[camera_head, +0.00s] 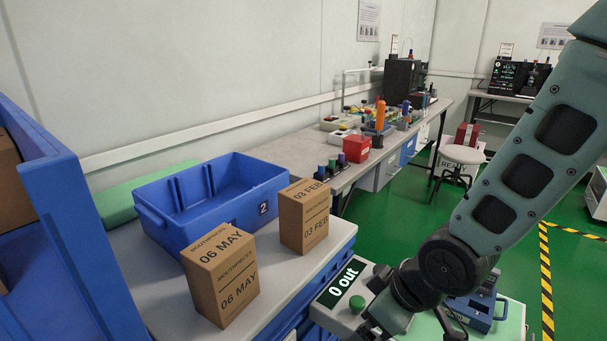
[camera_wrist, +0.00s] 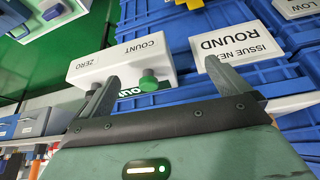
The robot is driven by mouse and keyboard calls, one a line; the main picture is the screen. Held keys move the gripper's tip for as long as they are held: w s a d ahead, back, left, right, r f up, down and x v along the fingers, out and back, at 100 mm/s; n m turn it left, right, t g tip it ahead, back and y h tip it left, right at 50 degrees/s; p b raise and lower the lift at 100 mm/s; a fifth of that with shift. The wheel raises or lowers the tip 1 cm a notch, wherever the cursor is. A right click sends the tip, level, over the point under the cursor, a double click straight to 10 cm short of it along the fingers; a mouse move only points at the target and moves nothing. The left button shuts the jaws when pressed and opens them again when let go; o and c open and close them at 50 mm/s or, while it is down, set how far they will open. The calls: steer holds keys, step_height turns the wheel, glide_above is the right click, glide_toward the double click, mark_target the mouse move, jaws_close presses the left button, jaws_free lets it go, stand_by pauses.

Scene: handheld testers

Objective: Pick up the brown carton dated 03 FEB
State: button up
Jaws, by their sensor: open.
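The brown carton dated 03 FEB (camera_head: 304,216) stands upright on the grey bench top, close to the right front of a blue bin (camera_head: 152,217) marked 2. Its date shows on the top and on the front face. A second brown carton (camera_head: 221,276), dated 06 MAY, stands to its left and nearer. My gripper (camera_wrist: 163,83) is open with nothing between its fingers. It is low at the right in the head view, right of and apart from both cartons.
A tall blue container (camera_head: 66,215) stands at the left. Blue drawers (camera_wrist: 180,30) fill much of the wrist view.

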steer(key=w+r+t+y+p, duration=0.25)
steer(key=w+r+p, duration=0.25)
steer(key=r+p, duration=0.5)
steer(key=t+y+p, duration=0.3)
steer(key=y+p, duration=0.1)
steer(key=p, duration=1)
glide_toward(314, 193)
steer(key=v, duration=0.3)
steer(key=w+b, duration=0.1)
steer(key=b, duration=0.2)
steer(key=a+b, duration=0.1)
steer(key=b, duration=0.3)
steer(key=shift+w+f+b, duration=0.3)
steer(key=shift+w+f, duration=0.05)
steer(key=shift+w, duration=0.05)
steer(key=b, duration=0.3)
steer(key=shift+w+a+f, duration=0.1)
steer(key=shift+a, duration=0.05)
steer(key=b, duration=0.3)
steer(key=shift+a+f+b, duration=0.15)
steer(key=shift+b, duration=0.2)
